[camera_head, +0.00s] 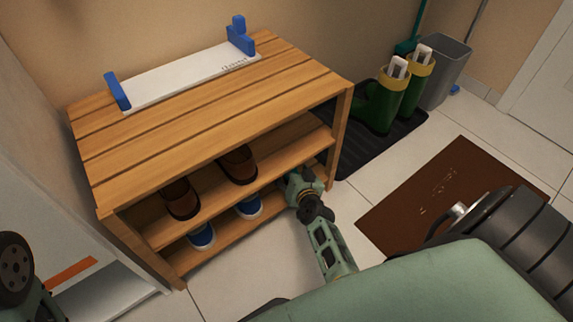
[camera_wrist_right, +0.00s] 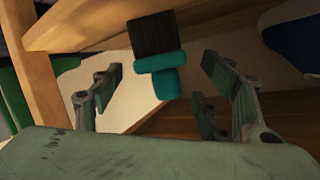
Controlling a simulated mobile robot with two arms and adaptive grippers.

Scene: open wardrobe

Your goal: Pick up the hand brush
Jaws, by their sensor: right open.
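The hand brush (camera_wrist_right: 160,63), with dark bristles and a teal body and handle, shows in the right wrist view between the two fingers of my right gripper (camera_wrist_right: 161,80). The fingers stand apart on either side of it, with visible gaps, and do not appear to touch it. In the head view my right gripper (camera_head: 304,186) reaches into the right end of the wooden shoe rack (camera_head: 215,110) at its lower shelf. The brush cannot be made out there.
Brown shoes (camera_head: 238,165) stand on the middle shelf and blue shoes (camera_head: 248,207) on the lower one. A white board with blue ends (camera_head: 190,78) lies on top. Green boots (camera_head: 385,105), a grey bin (camera_head: 445,72) and a brown mat (camera_head: 440,195) are to the right.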

